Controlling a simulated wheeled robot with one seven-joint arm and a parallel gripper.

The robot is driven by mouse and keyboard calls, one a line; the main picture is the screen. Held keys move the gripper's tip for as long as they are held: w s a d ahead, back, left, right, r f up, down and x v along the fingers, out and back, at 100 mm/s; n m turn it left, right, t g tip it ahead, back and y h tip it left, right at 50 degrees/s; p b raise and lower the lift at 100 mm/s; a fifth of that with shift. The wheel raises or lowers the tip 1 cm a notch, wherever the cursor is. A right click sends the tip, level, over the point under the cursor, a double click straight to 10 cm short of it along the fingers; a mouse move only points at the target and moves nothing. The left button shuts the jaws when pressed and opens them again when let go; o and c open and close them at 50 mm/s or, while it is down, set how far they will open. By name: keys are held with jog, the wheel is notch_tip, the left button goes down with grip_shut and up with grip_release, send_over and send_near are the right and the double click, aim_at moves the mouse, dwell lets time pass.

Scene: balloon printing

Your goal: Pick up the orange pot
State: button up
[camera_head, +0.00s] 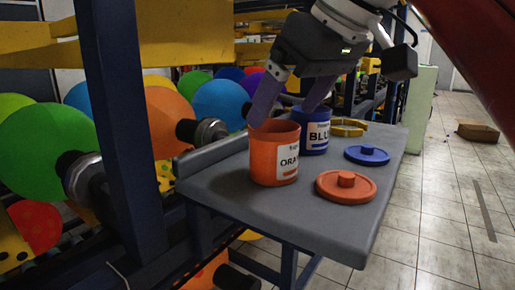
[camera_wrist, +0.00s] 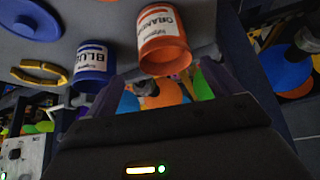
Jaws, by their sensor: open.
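The orange pot (camera_head: 275,155) stands upright and open-topped on the grey table, with a white label facing the camera. It also shows in the wrist view (camera_wrist: 164,43), upside down, just beyond the fingers. My gripper (camera_head: 287,108) is open above the orange pot. One finger is over the pot's rim and the other hangs in front of the blue pot behind; I cannot tell whether either finger touches a pot. In the wrist view my gripper (camera_wrist: 155,93) has its two purple fingers apart with nothing held between them.
The blue pot (camera_head: 313,138) stands close behind the orange one. An orange lid (camera_head: 346,188) and a blue lid (camera_head: 367,155) lie to the right on the table (camera_head: 330,225). A yellow ring-like tool (camera_head: 348,128) lies at the back. Balloons and metal rollers fill the rack at left.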

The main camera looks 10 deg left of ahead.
aim_at(269, 140)
jog(key=x, duration=0.2)
jog(key=b+x, duration=0.1)
jog(key=x, duration=0.1)
jog(key=s+x, duration=0.1)
jog(key=shift+w+a+f, duration=0.1)
jog(key=shift+a+f, duration=0.1)
jog(key=shift+f, duration=0.35)
jog(key=shift+w+a+f+b, duration=0.2)
jog(key=shift+a+f+b, duration=0.1)
jog(key=shift+f, duration=0.1)
jog(key=c, duration=1.2)
jog(key=shift+r, duration=0.1)
